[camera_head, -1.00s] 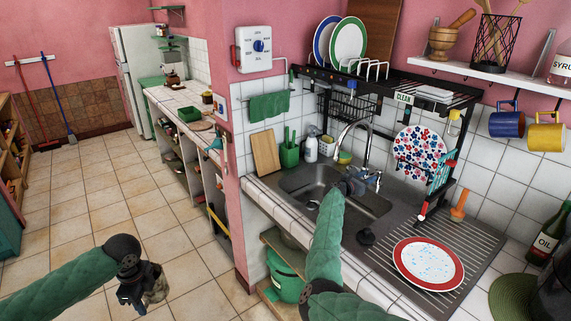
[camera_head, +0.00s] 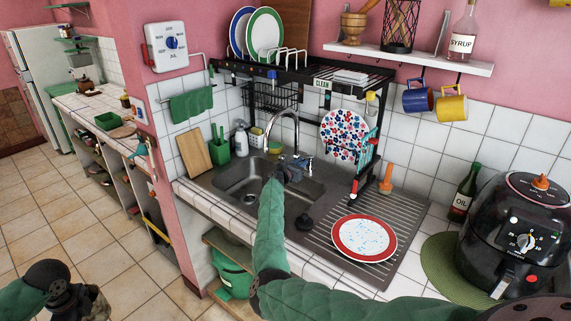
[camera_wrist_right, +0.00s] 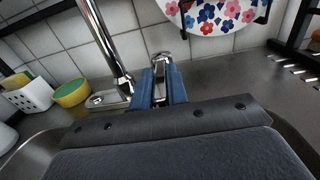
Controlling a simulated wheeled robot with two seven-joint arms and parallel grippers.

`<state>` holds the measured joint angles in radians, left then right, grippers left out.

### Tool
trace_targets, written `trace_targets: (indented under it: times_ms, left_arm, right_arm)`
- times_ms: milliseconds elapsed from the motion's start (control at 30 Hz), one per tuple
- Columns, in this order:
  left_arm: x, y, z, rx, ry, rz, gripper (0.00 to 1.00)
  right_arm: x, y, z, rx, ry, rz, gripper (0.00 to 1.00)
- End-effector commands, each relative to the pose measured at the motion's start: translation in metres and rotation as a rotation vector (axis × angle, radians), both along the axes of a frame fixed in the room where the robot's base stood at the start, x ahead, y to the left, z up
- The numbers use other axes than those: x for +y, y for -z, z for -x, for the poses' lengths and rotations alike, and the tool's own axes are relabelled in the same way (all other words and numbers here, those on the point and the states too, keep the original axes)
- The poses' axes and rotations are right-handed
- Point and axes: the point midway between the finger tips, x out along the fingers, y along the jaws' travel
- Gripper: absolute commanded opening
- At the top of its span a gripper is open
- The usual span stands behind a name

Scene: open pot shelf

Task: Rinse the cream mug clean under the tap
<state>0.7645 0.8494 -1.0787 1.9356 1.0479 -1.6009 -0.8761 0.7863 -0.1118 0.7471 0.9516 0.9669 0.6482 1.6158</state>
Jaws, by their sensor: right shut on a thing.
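My right gripper (camera_head: 289,172) reaches over the sink to the chrome tap (camera_head: 297,132). In the right wrist view its blue fingers (camera_wrist_right: 161,78) are shut on the tap's lever (camera_wrist_right: 161,58). The tap's spout (camera_wrist_right: 103,40) rises left of them. I see no stream of water. A mottled cream-and-brown thing (camera_head: 98,303), which looks like the dirty cream mug, is at my left gripper (camera_head: 72,306), low at the left, over the floor. The gripper seems shut on it; the picture's lower edge cuts them off. The metal sink (camera_head: 238,182) shows no mug in its visible part.
A red-rimmed plate (camera_head: 364,238) lies on the drainer right of the sink. A black air fryer (camera_head: 520,235) stands at the right. The rack (camera_head: 300,75) hangs above the tap. Blue (camera_head: 417,100) and yellow mugs (camera_head: 452,108) hang from the shelf.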

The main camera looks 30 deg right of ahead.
Motion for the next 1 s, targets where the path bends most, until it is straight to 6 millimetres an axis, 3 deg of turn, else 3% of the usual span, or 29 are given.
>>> trace_targets:
  times_ms: [400,833,867,900,967,1000]
  left_arm:
    - [0.000,-0.015,0.000,-0.001,0.000,0.000,0.00]
    - [0.000,-0.015,0.000,-0.001,0.000,0.000,0.00]
    - [0.000,-0.015,0.000,-0.001,0.000,0.000,0.00]
    - [0.000,-0.015,0.000,-0.001,0.000,0.000,0.00]
    - [0.000,-0.015,0.000,-0.001,0.000,0.000,0.00]
    - [0.000,-0.015,0.000,-0.001,0.000,0.000,0.00]
  right_arm:
    - [-0.009,-0.001,0.014,0.000,-0.211,0.001,0.00]
    - [-0.009,-0.001,0.015,0.000,-0.242,0.002,0.00]
    - [-0.009,0.000,0.016,0.000,-0.242,0.002,0.18]
    - [-0.009,0.000,0.016,0.000,-0.242,0.002,0.26]
    - [-0.009,0.000,0.016,0.000,-0.242,0.002,0.38]
    - [-0.009,0.000,0.016,0.000,-0.242,0.002,0.38]
